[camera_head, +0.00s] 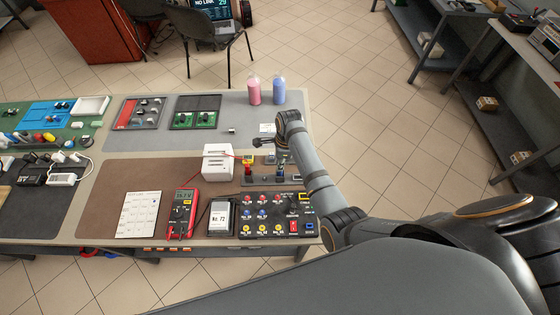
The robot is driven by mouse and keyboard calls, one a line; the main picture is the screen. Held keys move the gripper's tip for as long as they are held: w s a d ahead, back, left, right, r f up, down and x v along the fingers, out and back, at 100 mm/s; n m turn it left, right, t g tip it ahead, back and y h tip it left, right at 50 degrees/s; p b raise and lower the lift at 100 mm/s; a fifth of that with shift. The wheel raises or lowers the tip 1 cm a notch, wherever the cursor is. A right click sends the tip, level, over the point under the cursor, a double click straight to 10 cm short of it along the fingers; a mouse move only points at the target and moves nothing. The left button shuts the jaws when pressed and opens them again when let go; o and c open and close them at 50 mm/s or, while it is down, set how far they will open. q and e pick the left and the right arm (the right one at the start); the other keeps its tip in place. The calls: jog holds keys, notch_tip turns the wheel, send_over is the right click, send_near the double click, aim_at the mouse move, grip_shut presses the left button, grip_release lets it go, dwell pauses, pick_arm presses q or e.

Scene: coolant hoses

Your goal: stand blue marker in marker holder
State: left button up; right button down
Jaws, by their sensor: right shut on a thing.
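My right gripper (268,143) is over the table's right part, beyond the white box. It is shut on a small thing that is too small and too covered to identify. I cannot make out the blue marker for certain in the head view. The marker holder is also not clear to me; a low grey rack (270,180) with small coloured parts stands just below the gripper in the picture. I cannot tell whether the gripper touches it. My left gripper is not in view.
Near the gripper are a white box (217,163), a panel of coloured knobs (275,214), a red multimeter (181,214) and a grey device (220,217). Pink (254,92) and blue (279,91) bottles stand at the back. The brown mat (125,180) has free room.

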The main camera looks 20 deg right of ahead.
dwell(0.3)
jog(key=c, duration=1.2)
grip_release()
jog(key=shift+o, duration=0.2)
jog(key=o, duration=0.3)
